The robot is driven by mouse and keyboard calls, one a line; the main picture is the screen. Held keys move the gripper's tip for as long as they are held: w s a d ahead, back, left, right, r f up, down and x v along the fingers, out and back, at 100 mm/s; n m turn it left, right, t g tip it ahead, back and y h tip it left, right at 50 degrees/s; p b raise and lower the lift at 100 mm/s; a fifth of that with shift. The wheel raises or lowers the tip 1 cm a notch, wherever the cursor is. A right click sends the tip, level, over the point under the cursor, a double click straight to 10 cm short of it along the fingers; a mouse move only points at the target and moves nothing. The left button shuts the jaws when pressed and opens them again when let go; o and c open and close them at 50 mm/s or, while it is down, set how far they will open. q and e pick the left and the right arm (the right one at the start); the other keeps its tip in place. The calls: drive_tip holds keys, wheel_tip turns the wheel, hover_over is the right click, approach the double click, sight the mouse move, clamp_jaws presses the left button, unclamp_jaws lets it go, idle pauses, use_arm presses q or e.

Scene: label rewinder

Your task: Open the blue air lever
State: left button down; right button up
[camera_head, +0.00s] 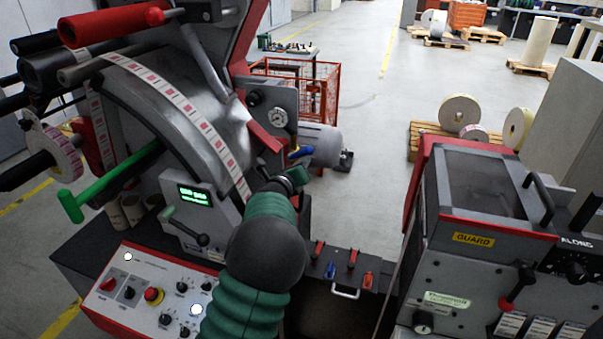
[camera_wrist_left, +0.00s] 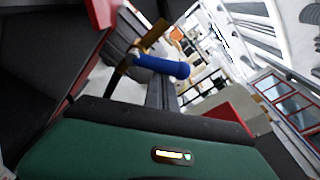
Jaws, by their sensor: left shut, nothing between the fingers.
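The blue air lever (camera_head: 301,152) sticks out of the machine's right side, beside the round gauge and the grey motor. My left gripper (camera_head: 298,174) is just below the lever in the head view, its green and black arm reaching up from the bottom. The gripper is shut with nothing in it. In the left wrist view the lever's blue handle (camera_wrist_left: 162,67) lies crosswise beyond the green gripper body, on a brass-coloured fitting (camera_wrist_left: 150,36). I cannot tell whether the gripper touches the lever. My right gripper is not in view.
A control panel (camera_head: 150,290) with buttons sits at the lower left. A green-handled bar (camera_head: 72,205) sticks out on the left. A grey motor (camera_head: 322,143) stands right of the lever. A guarded unit (camera_head: 480,235) stands at the right. Open floor lies behind.

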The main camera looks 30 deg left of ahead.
use_arm(q)
drive_tip(key=n, duration=0.1)
drive_tip(key=r+n+b, duration=0.1)
drive_tip(key=n, duration=0.1)
drive_tip(key=r+n+b, duration=0.1)
drive_tip(key=n, duration=0.1)
drive_tip(key=shift+s+a+t+h, duration=0.1)
drive_tip(key=shift+a+t+h, duration=0.2)
drive_tip(key=shift+a, duration=0.05)
drive_tip(key=n, duration=0.1)
drive_tip(key=a+r+n+b, duration=0.1)
drive_tip(key=n, duration=0.1)
drive_tip(key=n+b, duration=0.1)
drive_tip(key=shift+s+a+r+n+t, duration=0.1)
drive_tip(key=shift+a+r+n+t, duration=0.05)
drive_tip(key=shift+a+n+t, duration=0.2)
drive_tip(key=shift+r, duration=0.1)
drive_tip(key=shift+a+r, duration=0.15)
